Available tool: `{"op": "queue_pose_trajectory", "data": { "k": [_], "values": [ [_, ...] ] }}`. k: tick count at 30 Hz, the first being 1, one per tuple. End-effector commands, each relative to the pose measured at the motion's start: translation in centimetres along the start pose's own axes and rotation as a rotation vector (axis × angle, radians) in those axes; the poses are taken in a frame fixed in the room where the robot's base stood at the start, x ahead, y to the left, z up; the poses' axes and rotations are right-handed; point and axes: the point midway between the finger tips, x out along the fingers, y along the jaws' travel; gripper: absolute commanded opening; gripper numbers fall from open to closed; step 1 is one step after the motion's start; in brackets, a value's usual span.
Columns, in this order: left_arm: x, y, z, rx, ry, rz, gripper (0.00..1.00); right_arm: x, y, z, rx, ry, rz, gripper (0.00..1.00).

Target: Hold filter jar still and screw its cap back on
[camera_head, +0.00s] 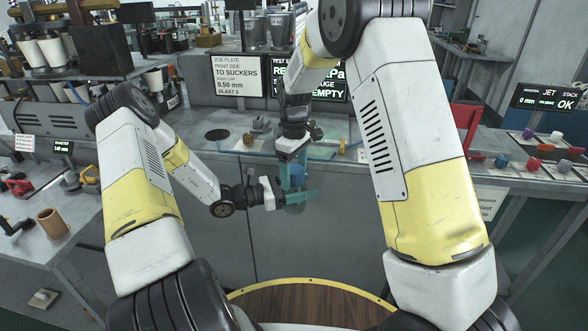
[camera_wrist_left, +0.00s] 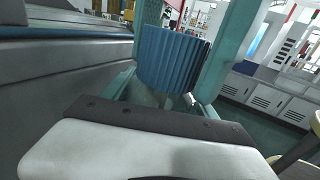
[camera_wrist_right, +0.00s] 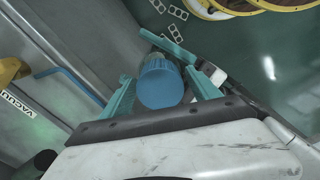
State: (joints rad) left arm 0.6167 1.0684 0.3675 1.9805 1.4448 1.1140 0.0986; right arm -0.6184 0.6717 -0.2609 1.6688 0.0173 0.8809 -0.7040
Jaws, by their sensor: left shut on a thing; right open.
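The blue ribbed cap (camera_head: 297,172) is at the top of the filter jar, held off any table in front of the bench. It shows side-on in the left wrist view (camera_wrist_left: 172,60) and from its top in the right wrist view (camera_wrist_right: 162,84). My left gripper (camera_head: 290,198) is shut on the clear jar (camera_head: 296,208), below the cap. The jar is mostly hidden by fingers and cap. My right gripper (camera_wrist_right: 163,90) points down from above, open, its teal fingers on either side of the cap. I cannot tell how far the cap is threaded.
The grey bench front (camera_head: 240,225) is close behind the grippers. A side table with a brown cup (camera_head: 53,223) is at the left. A counter with several small coloured parts (camera_head: 533,163) is at the right. Open floor lies beneath the jar.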

Motion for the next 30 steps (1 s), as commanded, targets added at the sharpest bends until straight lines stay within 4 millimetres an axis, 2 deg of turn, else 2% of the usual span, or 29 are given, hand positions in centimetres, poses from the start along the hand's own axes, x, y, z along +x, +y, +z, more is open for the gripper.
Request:
{"op": "queue_pose_trajectory", "data": {
  "k": [4,5,12,15,20,27,30],
  "values": [
    [0.02,0.0,0.07,0.001,-0.002,0.0,0.0,0.0,-0.01,0.01,0.0,0.0,0.0,0.71],
    [0.02,0.01,0.07,0.001,-0.002,0.0,0.0,0.0,-0.01,0.01,0.0,0.0,0.0,0.67],
    [0.02,0.0,0.07,0.001,-0.002,0.0,0.0,-0.02,-0.01,0.01,0.0,-0.001,0.0,0.2],
    [0.02,0.0,0.07,0.001,-0.002,0.0,0.0,-0.02,0.0,0.02,0.0,-0.001,0.0,0.05],
    [0.02,0.0,0.07,0.001,-0.002,0.0,0.0,-0.01,0.02,0.03,0.104,-0.001,0.001,0.05],
    [0.01,0.0,0.06,0.001,-0.001,0.0,0.0,0.02,0.0,0.01,0.586,-0.001,0.002,0.04],
    [0.02,0.0,0.06,0.001,-0.001,0.0,0.0,0.03,0.0,0.0,0.725,-0.001,0.001,0.04]
  ]
}}
